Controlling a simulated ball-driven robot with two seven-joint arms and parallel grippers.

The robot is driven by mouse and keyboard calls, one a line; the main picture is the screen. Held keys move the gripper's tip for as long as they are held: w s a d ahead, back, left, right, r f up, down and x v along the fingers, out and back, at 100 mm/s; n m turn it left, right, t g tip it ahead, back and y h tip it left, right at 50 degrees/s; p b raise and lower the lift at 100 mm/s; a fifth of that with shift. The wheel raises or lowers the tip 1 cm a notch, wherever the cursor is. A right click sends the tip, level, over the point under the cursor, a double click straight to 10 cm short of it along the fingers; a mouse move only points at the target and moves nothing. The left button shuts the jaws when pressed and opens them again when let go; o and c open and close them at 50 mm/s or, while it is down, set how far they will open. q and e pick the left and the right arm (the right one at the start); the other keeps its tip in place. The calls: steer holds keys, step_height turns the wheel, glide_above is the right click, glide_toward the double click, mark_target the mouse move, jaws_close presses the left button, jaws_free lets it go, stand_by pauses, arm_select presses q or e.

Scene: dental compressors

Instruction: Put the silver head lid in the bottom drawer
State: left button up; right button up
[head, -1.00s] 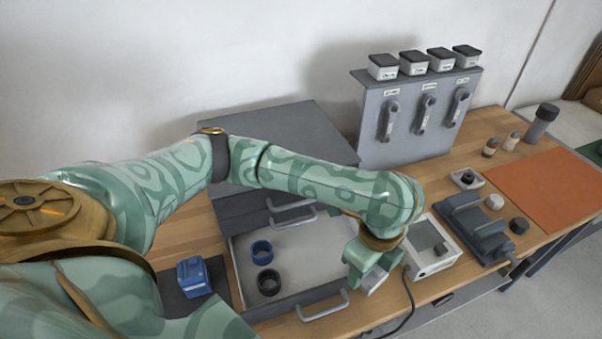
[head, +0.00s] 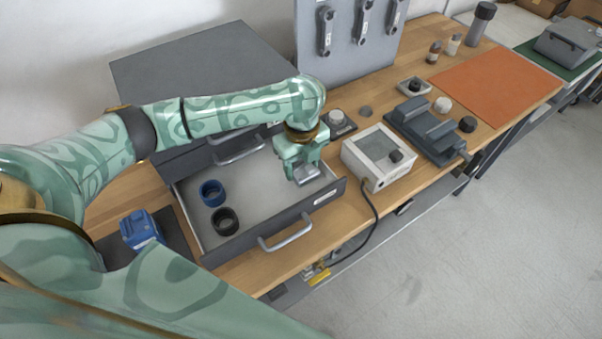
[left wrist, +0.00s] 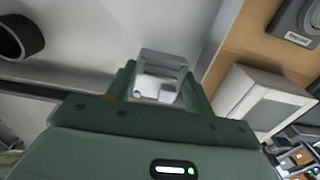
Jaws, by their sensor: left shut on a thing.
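My left gripper (head: 304,176) is shut on the silver head lid (head: 307,175), a small grey metallic piece. It is at the right end of the open bottom drawer (head: 258,234), within the drawer's outline. In the left wrist view the lid (left wrist: 160,75) sits between the fingers (left wrist: 160,88), with pale drawer floor behind it. I cannot tell whether the lid touches the floor. A blue ring (head: 212,193) and a black ring (head: 224,221) are at the drawer's left side. My right gripper is not in view.
A white box with a window (head: 378,158) stands just right of the drawer. Another drawer handle (head: 240,152) is behind the open drawer. A blue block (head: 140,230) is to the left. The drawer's middle floor is clear.

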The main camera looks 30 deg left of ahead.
mark_target(301, 166)
arm_select(q)
steer(key=f, duration=0.1)
steer(key=f+b, duration=0.2)
steer(key=f, duration=0.1)
steer(key=shift+w+a, duration=0.15)
steer(key=shift+a, duration=0.1)
steer(key=shift+r, duration=0.15)
steer(key=o, duration=1.1)
steer(key=shift+o, duration=0.2)
step_height(301, 166, up, 12)
steer(key=p, duration=0.5)
